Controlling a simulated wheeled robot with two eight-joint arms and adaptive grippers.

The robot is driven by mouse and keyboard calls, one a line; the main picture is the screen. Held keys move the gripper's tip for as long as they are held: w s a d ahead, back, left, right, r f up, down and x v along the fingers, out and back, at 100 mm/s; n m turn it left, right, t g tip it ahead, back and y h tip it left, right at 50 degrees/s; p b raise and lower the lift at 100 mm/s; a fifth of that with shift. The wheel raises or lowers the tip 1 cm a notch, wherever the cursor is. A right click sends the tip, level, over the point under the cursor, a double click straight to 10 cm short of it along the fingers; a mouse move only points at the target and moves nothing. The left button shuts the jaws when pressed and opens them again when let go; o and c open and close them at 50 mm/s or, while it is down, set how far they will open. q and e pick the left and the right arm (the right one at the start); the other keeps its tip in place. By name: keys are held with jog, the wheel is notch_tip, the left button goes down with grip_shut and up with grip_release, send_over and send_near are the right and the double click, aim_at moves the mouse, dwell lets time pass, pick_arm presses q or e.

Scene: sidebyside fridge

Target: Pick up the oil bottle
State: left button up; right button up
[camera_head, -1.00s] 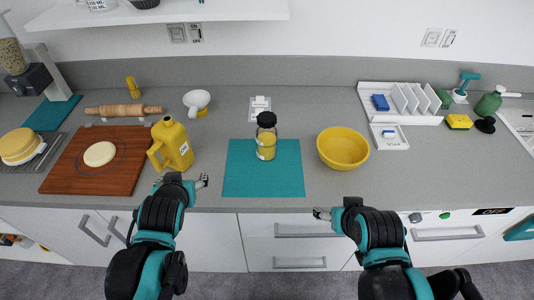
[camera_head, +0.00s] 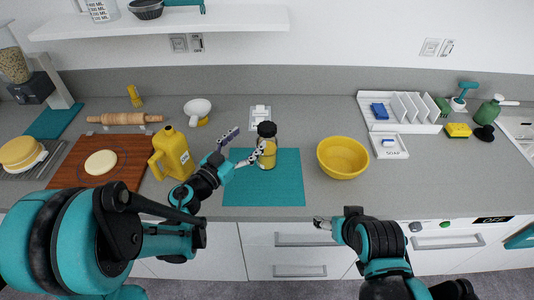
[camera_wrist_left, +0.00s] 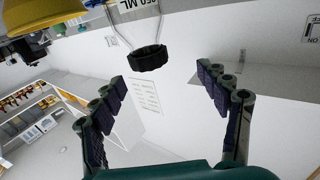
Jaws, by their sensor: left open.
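A clear bottle (camera_head: 268,162) with yellow contents and a black cap stands upright on the teal mat (camera_head: 263,192) in the head view. My left gripper (camera_head: 243,147) is open, its fingers spread just left of the bottle, one finger overlapping its side in the picture. In the left wrist view, the bottle's black cap (camera_wrist_left: 148,58) shows upside down beyond and between the open fingers (camera_wrist_left: 162,90). I cannot tell whether the gripper touches the bottle. My right gripper (camera_head: 321,223) is low at the counter's front edge, away from the bottle; its opening is unclear.
A yellow jug (camera_head: 173,155) stands left of the mat, close to my left arm. A yellow bowl (camera_head: 343,158) is on the right. A board (camera_head: 130,173) with dough lies left. A white shelf (camera_head: 230,20) hangs above.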

aim_at(261, 135)
pick_arm(q)
jog(key=shift+s+d+f+g, duration=0.1)
jog(key=shift+d+f+g, duration=0.2)
jog(key=shift+d+f, duration=0.2)
jog(key=shift+w+d+f, duration=0.15)
jog(key=shift+w+d, duration=0.05)
jog(key=shift+d, duration=0.05)
jog(key=b+x, duration=0.2)
jog(key=x, duration=0.5)
jog(key=shift+s+d+r, duration=0.2)
jog(key=shift+r, duration=0.1)
grip_shut()
